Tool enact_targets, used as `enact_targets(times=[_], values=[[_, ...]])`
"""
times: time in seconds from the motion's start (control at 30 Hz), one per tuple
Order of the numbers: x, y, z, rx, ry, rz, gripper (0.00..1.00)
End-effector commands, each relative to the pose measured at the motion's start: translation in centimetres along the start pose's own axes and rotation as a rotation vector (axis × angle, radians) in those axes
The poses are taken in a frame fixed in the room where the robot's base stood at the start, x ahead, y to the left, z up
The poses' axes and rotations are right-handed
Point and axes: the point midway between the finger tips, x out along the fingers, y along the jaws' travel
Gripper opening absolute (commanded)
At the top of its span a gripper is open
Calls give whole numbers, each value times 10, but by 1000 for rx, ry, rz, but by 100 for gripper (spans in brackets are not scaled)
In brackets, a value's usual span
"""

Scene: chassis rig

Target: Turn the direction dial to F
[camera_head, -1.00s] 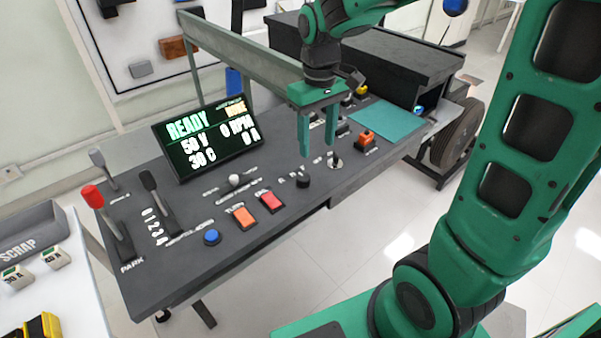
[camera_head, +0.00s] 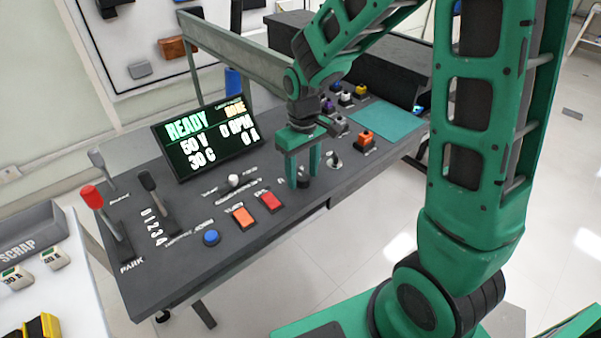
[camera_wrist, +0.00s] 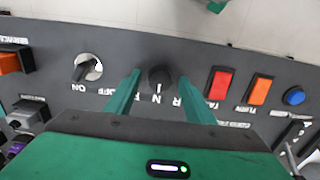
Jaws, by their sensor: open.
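The direction dial (camera_head: 303,182) is a small black round knob near the front edge of the dark console. In the wrist view the dial (camera_wrist: 160,77) shows between the two green fingers, with letters including N and R printed beside it. My gripper (camera_head: 303,172) is open, pointing down at the dial. In the wrist view my gripper (camera_wrist: 160,98) has one finger on each side of the dial, with a gap to each. I cannot tell how deep the fingertips reach or exactly where the dial points.
A black on/off key switch (camera_wrist: 86,68) sits close to one finger; red (camera_head: 271,201) and orange (camera_head: 243,217) buttons sit on the other side. A screen (camera_head: 207,138) reading READY stands behind. Levers (camera_head: 105,220) are at the left, and an orange block-like button (camera_head: 365,138) is at the right.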

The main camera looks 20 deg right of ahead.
Motion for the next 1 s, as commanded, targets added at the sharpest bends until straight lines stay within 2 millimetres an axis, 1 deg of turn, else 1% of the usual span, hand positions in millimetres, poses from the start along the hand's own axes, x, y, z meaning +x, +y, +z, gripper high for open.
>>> enact_targets(times=[0.1, 0.3, 0.33, 0.37, 0.4, 0.47, 0.5, 0.57, 0.77, 1.0], values=[[3, 0, 0, 0, 0, 0, 49], [3, 0, 0, 0, 0, 0, 49], [3, 0, 0, 0, 0, 0, 44], [3, 0, 0, 0, 0, 0, 37], [3, 0, 0, 0, 0, 0, 27], [3, 0, 0, 0, 0, 0, 13], [3, 0, 0, 0, 0, 0, 8], [3, -3, -1, -1, 0, 0, 8], [3, -1, 0, 17, 0, -1, 8], [2, 0, 0, 124, 0, 0, 8]])
